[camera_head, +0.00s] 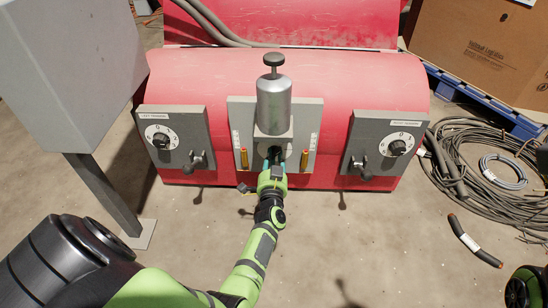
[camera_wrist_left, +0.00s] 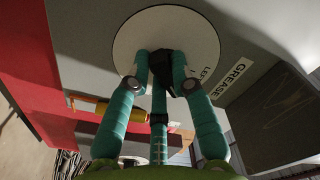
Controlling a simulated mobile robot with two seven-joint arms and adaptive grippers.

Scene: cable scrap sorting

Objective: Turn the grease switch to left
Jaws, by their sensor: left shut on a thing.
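The grease switch shows in the left wrist view as a black knob (camera_wrist_left: 163,66) on a round white dial (camera_wrist_left: 145,27), beside a printed GREASE label (camera_wrist_left: 238,75). In the head view it sits on the grey centre panel (camera_head: 308,112), below the silver cylinder, and is mostly hidden by my gripper. My left gripper (camera_head: 274,160) reaches up to it from below. In the left wrist view the teal fingers (camera_wrist_left: 161,72) are closed around the black knob. The knob's exact pointing direction is hard to tell.
The panel is on a red machine (camera_head: 222,75). Orange-yellow handles (camera_head: 304,160) flank the switch. Side boxes with dials stand left (camera_head: 177,124) and right (camera_head: 379,129). A silver cylinder (camera_head: 274,105) is above. A grey cabinet (camera_head: 75,70) stands left; coiled cables (camera_head: 470,150) lie right.

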